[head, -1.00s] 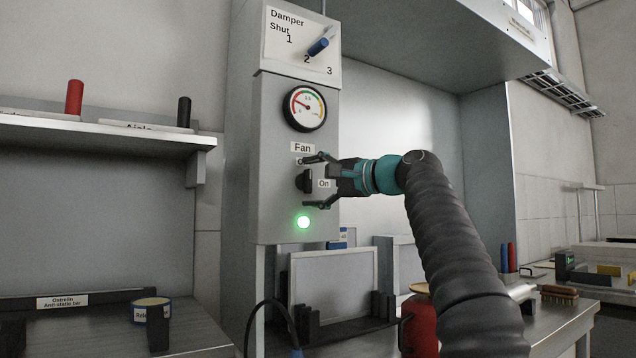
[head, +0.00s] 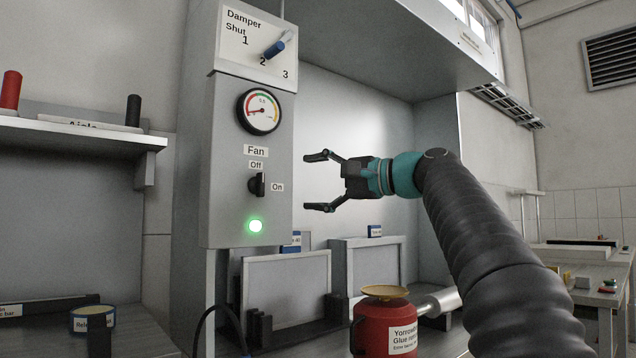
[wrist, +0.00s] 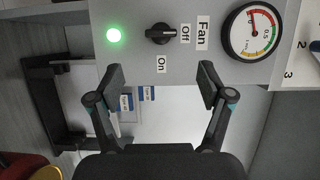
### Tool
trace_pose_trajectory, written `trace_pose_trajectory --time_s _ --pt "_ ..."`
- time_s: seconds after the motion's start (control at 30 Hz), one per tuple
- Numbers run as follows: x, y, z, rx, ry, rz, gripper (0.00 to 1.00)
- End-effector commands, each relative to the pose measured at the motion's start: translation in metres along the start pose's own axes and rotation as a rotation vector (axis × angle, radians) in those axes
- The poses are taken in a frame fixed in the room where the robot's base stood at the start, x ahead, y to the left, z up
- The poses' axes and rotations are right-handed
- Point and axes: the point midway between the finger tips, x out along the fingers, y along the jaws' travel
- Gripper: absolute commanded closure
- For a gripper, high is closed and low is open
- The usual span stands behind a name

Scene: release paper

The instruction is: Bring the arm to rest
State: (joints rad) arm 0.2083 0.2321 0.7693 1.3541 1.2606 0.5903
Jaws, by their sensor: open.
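My gripper (head: 322,181) is open and empty in the head view, to the right of the grey control panel and apart from it. The black fan knob (head: 257,185) sits on the panel between the Off and On labels, with a lit green lamp (head: 255,226) below it. In the wrist view the fan knob (wrist: 160,33) lies beyond the open fingers (wrist: 161,82), with clear space between. My arm reaches in from the lower right of the head view.
The panel (head: 225,160) also carries a round gauge (head: 259,111) and a blue-handled damper lever (head: 276,48). Framed screens (head: 286,285) stand in a black rack on the bench. A shelf (head: 80,135) is at left.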

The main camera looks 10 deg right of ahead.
Motion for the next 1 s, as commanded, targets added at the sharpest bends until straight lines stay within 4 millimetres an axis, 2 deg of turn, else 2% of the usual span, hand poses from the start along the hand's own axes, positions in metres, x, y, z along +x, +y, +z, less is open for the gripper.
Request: trace_pose_trajectory --time_s 0.13,0.67,0.77,0.87,1.0 --pt "-0.005 0.000 0.000 0.001 0.000 0.000 0.21" --pt "-0.005 0.003 0.001 -0.002 0.006 0.009 0.21" --pt "-0.005 0.015 0.005 -0.011 0.031 0.049 0.21" --pt "-0.007 0.040 0.013 -0.035 0.074 0.128 0.21" --pt "-0.017 0.093 0.029 -0.090 0.138 0.281 0.21"
